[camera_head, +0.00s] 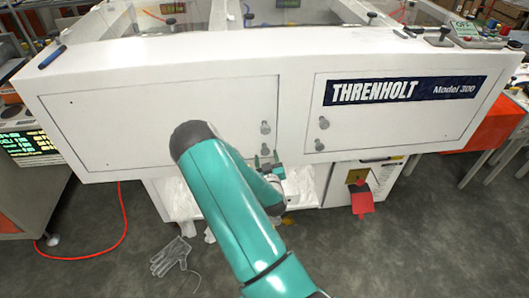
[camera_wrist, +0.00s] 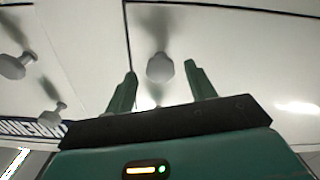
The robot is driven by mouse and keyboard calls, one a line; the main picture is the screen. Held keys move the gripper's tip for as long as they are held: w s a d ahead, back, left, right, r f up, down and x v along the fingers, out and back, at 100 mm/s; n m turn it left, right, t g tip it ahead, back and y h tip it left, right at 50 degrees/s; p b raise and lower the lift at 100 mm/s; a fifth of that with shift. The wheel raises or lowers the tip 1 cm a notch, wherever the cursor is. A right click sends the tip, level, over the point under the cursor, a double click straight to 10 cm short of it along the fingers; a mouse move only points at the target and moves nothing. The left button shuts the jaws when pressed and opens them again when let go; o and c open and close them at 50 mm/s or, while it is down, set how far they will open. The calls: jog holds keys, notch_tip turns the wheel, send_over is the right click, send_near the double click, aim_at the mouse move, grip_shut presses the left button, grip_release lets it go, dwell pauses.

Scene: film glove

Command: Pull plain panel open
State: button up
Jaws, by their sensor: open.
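The plain panel (camera_head: 165,120) is the white left-hand door on the machine's front, without lettering. It looks shut, flush in its seam. It has two grey knobs near its right edge, an upper knob (camera_head: 266,127) and a lower one (camera_head: 265,150). My gripper (camera_head: 265,160) is at the lower right of this panel, close to the lower knob. In the wrist view the plain panel (camera_wrist: 235,60) fills the right side. There my open gripper (camera_wrist: 161,80) has one green finger on each side of a grey knob (camera_wrist: 160,67). Contact with the knob cannot be told.
The right panel (camera_head: 390,122) bears a dark THRENHOLT label and two knobs of its own. Below the machine are white bags (camera_head: 175,198) and a red tag (camera_head: 361,198). A glove (camera_head: 171,256) and an orange cable (camera_head: 118,235) lie on the floor.

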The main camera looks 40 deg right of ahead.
aim_at(266, 153)
jog(key=x, duration=0.3)
jog(key=shift+w, duration=0.15)
jog(key=shift+d+r, duration=0.1)
jog(key=shift+r, duration=0.05)
jog(key=shift+w, duration=0.15)
jog(key=shift+c, duration=0.4)
grip_shut()
